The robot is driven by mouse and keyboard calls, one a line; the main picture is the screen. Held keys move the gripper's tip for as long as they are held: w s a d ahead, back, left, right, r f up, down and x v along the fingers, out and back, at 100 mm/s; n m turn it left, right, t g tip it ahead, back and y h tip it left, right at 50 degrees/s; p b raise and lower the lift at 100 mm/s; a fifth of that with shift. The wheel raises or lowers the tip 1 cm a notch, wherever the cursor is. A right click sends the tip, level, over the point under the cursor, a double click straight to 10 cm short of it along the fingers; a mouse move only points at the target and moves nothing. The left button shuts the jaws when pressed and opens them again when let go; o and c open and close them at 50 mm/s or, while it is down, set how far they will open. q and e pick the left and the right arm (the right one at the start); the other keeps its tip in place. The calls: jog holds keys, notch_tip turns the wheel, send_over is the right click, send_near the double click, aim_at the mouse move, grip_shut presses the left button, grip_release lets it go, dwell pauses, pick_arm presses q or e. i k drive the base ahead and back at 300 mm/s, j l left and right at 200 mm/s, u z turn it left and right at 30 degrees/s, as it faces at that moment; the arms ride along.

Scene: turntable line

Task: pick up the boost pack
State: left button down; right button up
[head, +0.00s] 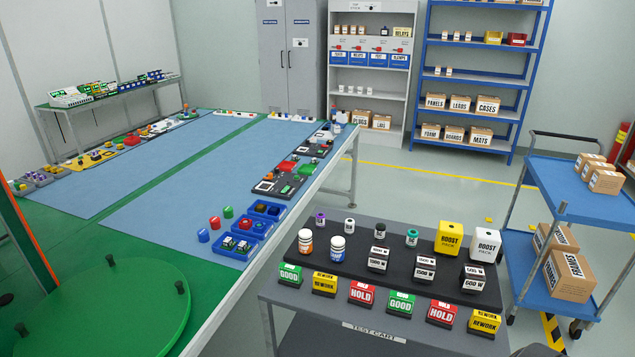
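Two block-shaped packs lettered BOOST PACK stand upright side by side at the right back of the dark top of the test cart (375,331). One is a yellow boost pack (450,239). The other is a white boost pack (485,245), just right of it with a small gap. Small dark and white blocks stand in front of the white one. Neither of my grippers shows in the head view, and nothing touches the packs.
The cart also holds bottles (337,248), small capped vials and a front row of GOOD, REWORK and HOLD blocks (361,293). A green turntable (110,310) is at left, beside a long blue-matted bench (190,190). A blue trolley (575,190) with boxes stands at right.

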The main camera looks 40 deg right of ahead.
aim_at(486, 243)
jog(key=z, duration=2.3)
jog(key=i+l, duration=0.05)
